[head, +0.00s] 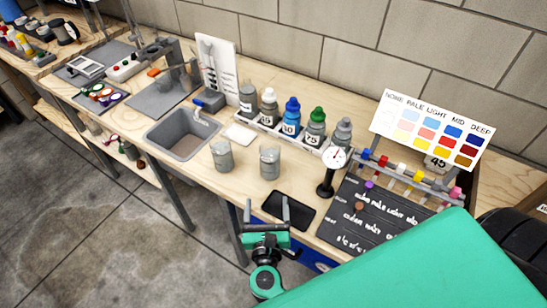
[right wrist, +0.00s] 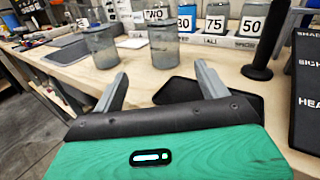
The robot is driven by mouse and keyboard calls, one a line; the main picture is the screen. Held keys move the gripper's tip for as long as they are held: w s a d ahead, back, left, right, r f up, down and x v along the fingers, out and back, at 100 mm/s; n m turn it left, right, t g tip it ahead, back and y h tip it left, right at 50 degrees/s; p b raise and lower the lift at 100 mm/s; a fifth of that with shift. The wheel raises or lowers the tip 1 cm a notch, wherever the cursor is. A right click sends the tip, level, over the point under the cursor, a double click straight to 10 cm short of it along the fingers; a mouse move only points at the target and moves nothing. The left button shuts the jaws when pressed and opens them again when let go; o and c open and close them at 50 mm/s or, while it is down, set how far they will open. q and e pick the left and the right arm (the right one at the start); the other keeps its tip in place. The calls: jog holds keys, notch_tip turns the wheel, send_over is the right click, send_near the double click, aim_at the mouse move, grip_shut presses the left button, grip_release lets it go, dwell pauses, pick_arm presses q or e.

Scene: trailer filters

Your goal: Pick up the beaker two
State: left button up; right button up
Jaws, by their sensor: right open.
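Two grey, clear-walled beakers stand upright on the wooden bench, a left one (head: 222,155) and a right one (head: 270,161). In the right wrist view the left beaker (right wrist: 102,46) and the right beaker (right wrist: 165,48) stand beyond my fingers. A "TWO" label shows just above the right beaker's rim there; I cannot tell whether it belongs to that beaker or a thing behind it. My right gripper (head: 266,212) is open and empty at the bench's front edge, in front of the right beaker and apart from it. It also shows in the right wrist view (right wrist: 161,78). My left gripper is not in view.
A black pad (head: 289,210) lies beside my right gripper. A dial gauge on a black stand (head: 330,175) and a dark lettered board (head: 370,210) are to the right. Numbered bottles in a white rack (head: 290,130) stand behind; a grey sink (head: 182,135) is left.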

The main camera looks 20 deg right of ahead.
aim_at(269, 170)
jog(key=shift+w+d+r+m+h+p, duration=0.15)
jog(key=shift+w+d+r+m+p, duration=0.15)
jog(key=shift+w+d, duration=0.25)
jog(key=shift+w+d+r+m+h+p, duration=0.15)
jog(key=shift+w+d+r+m, duration=0.25)
jog(key=shift+w+d, duration=0.15)
jog(key=p+x, duration=0.1)
jog(key=x, duration=0.4)
jog(key=shift+w+f, duration=0.15)
jog(key=shift+w, duration=0.15)
jog(key=shift+w+d+p, duration=0.15)
jog(key=shift+w+p, duration=0.1)
jog(key=shift+p, duration=0.05)
jog(key=shift+w+d, duration=0.1)
jog(key=shift+w, duration=0.25)
jog(key=x, duration=0.1)
jog(key=p+x, duration=0.2)
jog(key=x, duration=0.1)
jog(key=shift+w+f, duration=0.15)
jog(key=shift+f, duration=0.1)
jog(key=shift+w, duration=0.2)
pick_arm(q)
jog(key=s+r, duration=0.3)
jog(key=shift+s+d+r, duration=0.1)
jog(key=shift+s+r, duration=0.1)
pick_arm(e)
jog(key=shift+f, duration=0.1)
jog(key=shift+c, duration=0.3)
